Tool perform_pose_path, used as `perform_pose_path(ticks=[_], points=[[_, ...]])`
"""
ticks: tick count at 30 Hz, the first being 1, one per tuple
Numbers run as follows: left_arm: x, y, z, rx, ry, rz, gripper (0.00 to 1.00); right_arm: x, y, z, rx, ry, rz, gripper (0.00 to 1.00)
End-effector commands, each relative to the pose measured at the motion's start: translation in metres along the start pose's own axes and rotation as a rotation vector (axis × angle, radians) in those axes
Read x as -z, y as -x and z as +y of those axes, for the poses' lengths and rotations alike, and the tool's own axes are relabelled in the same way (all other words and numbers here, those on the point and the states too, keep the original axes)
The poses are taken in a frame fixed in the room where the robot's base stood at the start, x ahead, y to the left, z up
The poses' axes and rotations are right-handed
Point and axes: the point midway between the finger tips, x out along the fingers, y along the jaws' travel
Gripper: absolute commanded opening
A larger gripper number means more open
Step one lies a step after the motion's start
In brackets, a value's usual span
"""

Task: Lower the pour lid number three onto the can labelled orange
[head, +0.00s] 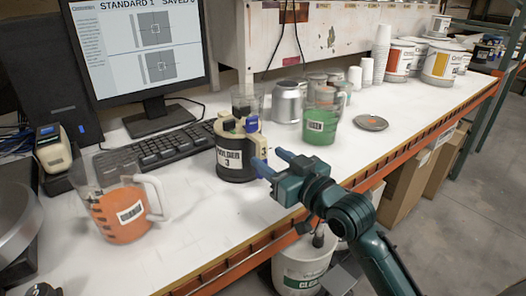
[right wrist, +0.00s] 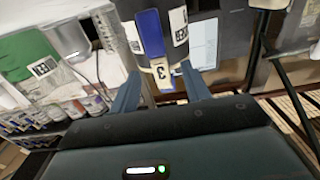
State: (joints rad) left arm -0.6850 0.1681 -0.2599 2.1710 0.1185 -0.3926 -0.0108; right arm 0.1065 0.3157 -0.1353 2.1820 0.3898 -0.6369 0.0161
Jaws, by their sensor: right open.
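My right gripper (head: 268,159) is open at the near right side of that can; whether the fingers touch the tab I cannot tell. My left gripper is not in view.
A green container (head: 320,128), a metal can (head: 287,103) and a small round dish (head: 371,123) stand behind and to the right. A keyboard (head: 155,150) and monitor (head: 140,45) are at the back left. The white bench is clear between the orange and dark cans.

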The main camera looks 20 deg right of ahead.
Motion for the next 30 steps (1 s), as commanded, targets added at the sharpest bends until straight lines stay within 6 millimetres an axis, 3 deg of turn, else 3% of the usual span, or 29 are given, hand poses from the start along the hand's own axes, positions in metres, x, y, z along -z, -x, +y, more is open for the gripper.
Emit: perform_pose_path(ticks=[7, 19, 30], points=[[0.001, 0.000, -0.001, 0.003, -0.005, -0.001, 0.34, 0.001, -0.033, 0.000, 0.000, 0.000, 0.001, 0.47], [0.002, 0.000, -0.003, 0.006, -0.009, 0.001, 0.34, 0.000, -0.040, 0.000, 0.000, 0.001, 0.000, 0.47], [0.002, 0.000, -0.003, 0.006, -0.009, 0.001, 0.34, 0.000, -0.039, 0.000, 0.000, 0.001, 0.000, 0.18]])
